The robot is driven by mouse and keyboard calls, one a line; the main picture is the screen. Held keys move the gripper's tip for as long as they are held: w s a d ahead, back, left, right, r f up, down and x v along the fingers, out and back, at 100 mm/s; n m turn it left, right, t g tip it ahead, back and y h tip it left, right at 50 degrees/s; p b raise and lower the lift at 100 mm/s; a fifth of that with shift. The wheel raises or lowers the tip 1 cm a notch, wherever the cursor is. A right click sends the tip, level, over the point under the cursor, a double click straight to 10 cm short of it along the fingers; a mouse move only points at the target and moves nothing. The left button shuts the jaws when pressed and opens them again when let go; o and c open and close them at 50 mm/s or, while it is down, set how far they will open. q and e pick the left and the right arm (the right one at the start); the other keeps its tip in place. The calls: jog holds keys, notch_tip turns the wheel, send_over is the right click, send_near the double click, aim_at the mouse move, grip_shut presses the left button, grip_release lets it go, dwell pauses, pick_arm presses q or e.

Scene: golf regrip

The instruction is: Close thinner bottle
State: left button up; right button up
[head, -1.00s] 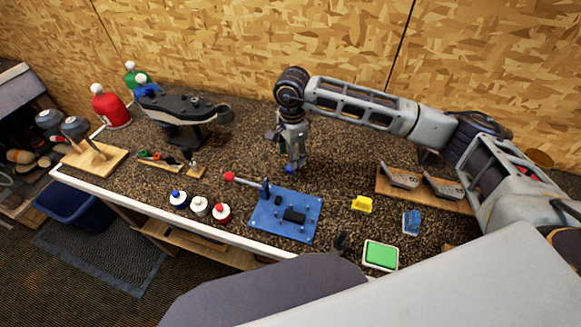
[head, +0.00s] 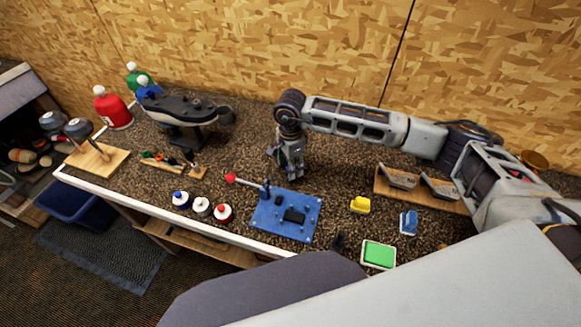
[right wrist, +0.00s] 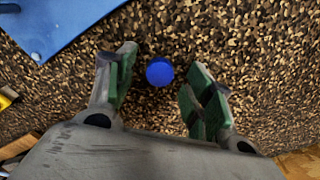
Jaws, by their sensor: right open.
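My right gripper (head: 291,173) points down over the speckled bench top, behind the blue board. In the right wrist view its fingers (right wrist: 162,92) are apart. A small round blue thing (right wrist: 159,72), which looks like a cap, lies between and slightly beyond the fingertips, with no visible contact. In the head view the gripper hides it. Three small bottles stand at the bench's front edge: one blue-topped (head: 180,200), one white (head: 201,206) and one red with a white top (head: 223,213). I cannot tell which is the thinner bottle. My left gripper is out of view.
A blue board (head: 286,214) with a red-tipped lever lies in front of the gripper. A yellow block (head: 359,205), a blue item (head: 408,222) and a green pad (head: 378,255) lie right of it. A dark vise (head: 184,112) and a large red bottle (head: 113,110) stand left.

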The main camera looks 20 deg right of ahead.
jog(key=shift+f, duration=0.3)
jog(key=shift+c, duration=0.3)
jog(key=c, duration=0.7)
